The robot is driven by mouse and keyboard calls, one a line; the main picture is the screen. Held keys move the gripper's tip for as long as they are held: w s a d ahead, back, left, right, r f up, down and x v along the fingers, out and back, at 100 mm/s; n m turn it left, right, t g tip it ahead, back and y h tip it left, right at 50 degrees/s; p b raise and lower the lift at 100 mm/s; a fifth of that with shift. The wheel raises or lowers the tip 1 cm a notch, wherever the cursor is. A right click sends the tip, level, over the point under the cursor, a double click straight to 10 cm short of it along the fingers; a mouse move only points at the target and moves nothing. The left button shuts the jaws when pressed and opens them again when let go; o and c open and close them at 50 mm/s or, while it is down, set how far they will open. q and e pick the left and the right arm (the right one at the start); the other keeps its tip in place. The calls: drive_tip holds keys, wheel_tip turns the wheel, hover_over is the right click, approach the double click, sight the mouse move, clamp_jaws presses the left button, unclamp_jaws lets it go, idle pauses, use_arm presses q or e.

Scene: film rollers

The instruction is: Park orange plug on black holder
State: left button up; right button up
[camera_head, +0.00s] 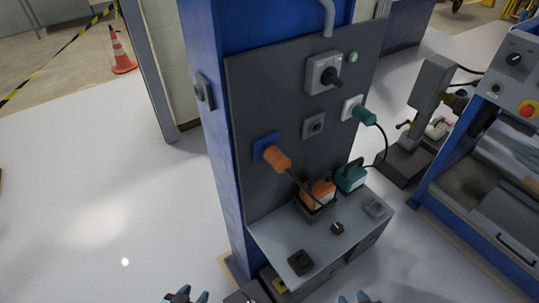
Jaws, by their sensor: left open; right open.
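The orange plug (278,159) sits in a blue socket (261,144) on the dark upright panel and points out to the lower right. Its dark cable runs down to an orange block (318,192) on the ledge. A black square holder (300,262) lies at the front of the grey ledge and looks empty. A grey square fitting with a dark centre (313,125) is on the panel, right of the orange plug. My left gripper (186,295) and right gripper (358,298) show only at the bottom edge, open, below and away from the plug.
A teal plug (363,115) sits in a pale socket, cabled to a teal block (350,178). A rotary switch (324,74) is above. A small black knob (337,228) is on the ledge (275,236). A blue machine (455,190) stands right; the left floor is clear.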

drive_tip(key=shift+o, duration=0.2)
drive_tip(key=shift+s+d, duration=0.1)
drive_tip(key=shift+d, duration=0.05)
drive_tip(key=o, duration=0.4)
drive_tip(key=shift+o, duration=0.6)
drive_tip(key=w+a+r+t+y+b, duration=0.1)
drive_tip(key=w+a+r, duration=0.3)
drive_tip(key=w, duration=0.4)
drive_tip(key=shift+w+a+n+t+y+b, duration=0.15)
drive_tip(key=shift+a+n+t+y+b, duration=0.15)
drive_tip(key=shift+b, duration=0.2)
drive_tip(key=n+t+y+b, duration=0.2)
drive_tip(key=n+y+b, duration=0.2)
drive_tip(key=y, duration=0.2)
approach(287, 169)
drive_tip(key=x, duration=0.6)
drive_tip(key=shift+w+a+f, duration=0.1)
drive_tip(key=shift+w+a, duration=0.2)
drive_tip(key=shift+p, duration=0.3)
